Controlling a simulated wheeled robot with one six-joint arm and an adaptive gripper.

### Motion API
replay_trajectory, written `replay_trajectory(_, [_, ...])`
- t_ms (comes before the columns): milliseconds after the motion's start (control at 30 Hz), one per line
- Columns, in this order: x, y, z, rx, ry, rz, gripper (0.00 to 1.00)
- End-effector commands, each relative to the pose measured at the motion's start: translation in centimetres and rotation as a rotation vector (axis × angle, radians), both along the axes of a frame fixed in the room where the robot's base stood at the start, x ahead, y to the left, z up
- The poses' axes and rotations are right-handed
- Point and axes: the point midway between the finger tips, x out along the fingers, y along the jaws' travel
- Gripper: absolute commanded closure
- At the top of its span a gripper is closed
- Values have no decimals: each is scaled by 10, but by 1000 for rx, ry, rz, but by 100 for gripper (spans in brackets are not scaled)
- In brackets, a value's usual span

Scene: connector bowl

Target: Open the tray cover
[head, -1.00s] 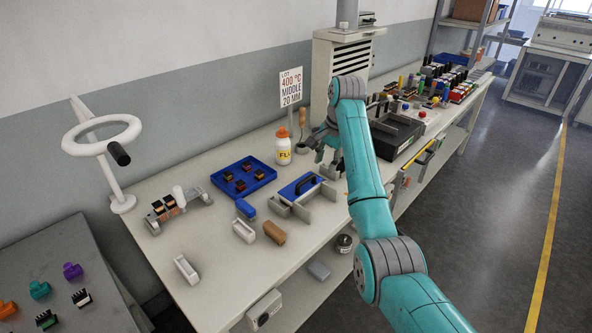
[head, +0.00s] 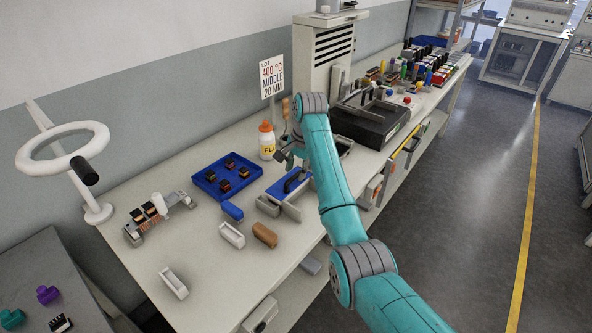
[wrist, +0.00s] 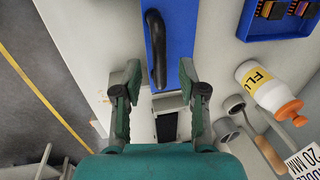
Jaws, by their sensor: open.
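The tray cover (head: 276,190) is a flat blue panel with a black bar handle, on a light grey tray on the bench in the head view. In the wrist view the blue cover (wrist: 181,30) lies ahead of my gripper, with its handle (wrist: 156,50) roughly centred between the fingers. My gripper (wrist: 158,75) is open and empty, one finger to each side of the handle's line; no contact is clear. In the head view my gripper (head: 289,157) is just above the far end of the cover, partly hidden by my arm.
A white bottle with an orange cap (head: 267,144) stands close behind my gripper. A blue tray of small parts (head: 222,197) is left of the cover. Blue, white and brown blocks lie in front. A dark case (head: 361,125) is to the right.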

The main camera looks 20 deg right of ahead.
Motion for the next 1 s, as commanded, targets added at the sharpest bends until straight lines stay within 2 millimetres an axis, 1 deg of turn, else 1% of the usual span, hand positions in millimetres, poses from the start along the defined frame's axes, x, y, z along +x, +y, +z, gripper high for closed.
replay_trajectory(33, [-1, 2, -6, -1, 1, 0, 59])
replay_trajectory(167, [-2, 4, -14, 0, 1, 0, 59])
replay_trajectory(467, [-3, 4, -16, 0, 0, 0, 59])
replay_trajectory(500, [-3, 4, -16, 0, 0, 0, 61])
replay_trajectory(567, [-3, 4, -16, 0, 0, 0, 76])
replay_trajectory(600, [-3, 4, -16, 0, 0, 0, 86])
replay_trajectory(667, [-3, 4, -16, 0, 0, 0, 100])
replay_trajectory(900, [-2, 4, -16, 0, 0, 0, 100])
replay_trajectory(1000, [1, 2, -16, 0, 0, -1, 100])
